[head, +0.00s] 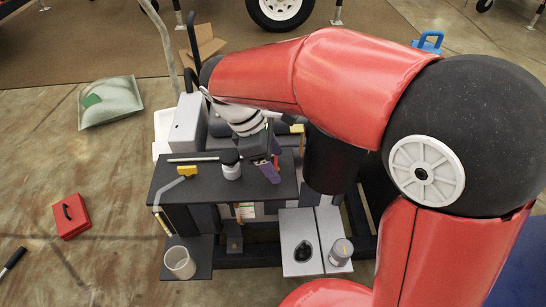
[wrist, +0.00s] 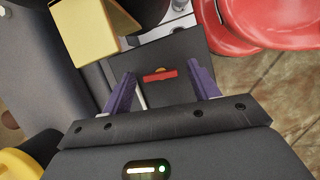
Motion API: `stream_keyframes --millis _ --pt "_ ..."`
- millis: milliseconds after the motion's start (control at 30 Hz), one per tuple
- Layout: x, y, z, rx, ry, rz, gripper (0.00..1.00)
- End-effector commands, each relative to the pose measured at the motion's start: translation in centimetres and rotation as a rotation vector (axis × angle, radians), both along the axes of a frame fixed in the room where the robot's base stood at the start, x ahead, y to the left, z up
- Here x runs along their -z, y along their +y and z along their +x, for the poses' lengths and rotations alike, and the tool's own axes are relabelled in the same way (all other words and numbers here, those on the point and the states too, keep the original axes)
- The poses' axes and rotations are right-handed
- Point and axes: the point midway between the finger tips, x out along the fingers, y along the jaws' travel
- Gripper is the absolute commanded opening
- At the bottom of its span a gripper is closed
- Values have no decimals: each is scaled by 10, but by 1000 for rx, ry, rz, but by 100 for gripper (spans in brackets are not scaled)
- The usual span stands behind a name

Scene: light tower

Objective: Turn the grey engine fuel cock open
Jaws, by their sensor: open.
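My gripper (head: 270,172) hangs over the dark top of the machine in the head view, its purple fingers pointing down. In the wrist view my gripper (wrist: 163,74) is open, with a finger on each side and nothing held. I cannot pick out a grey fuel cock for certain; my arm and gripper hide part of the machine in the head view.
A yellow handle (head: 187,172) is further left on the dark top (head: 215,195). A yellow block (wrist: 95,32) is near the left finger. A white cup (head: 180,262) stands on the lower shelf.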

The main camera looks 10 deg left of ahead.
Motion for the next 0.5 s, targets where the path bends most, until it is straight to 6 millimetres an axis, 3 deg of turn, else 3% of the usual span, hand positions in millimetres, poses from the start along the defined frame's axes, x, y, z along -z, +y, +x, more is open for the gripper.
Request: stream_keyframes --millis 167,500 --pt "0 0 0 1 0 0 57" --pt "0 0 0 1 0 0 15"
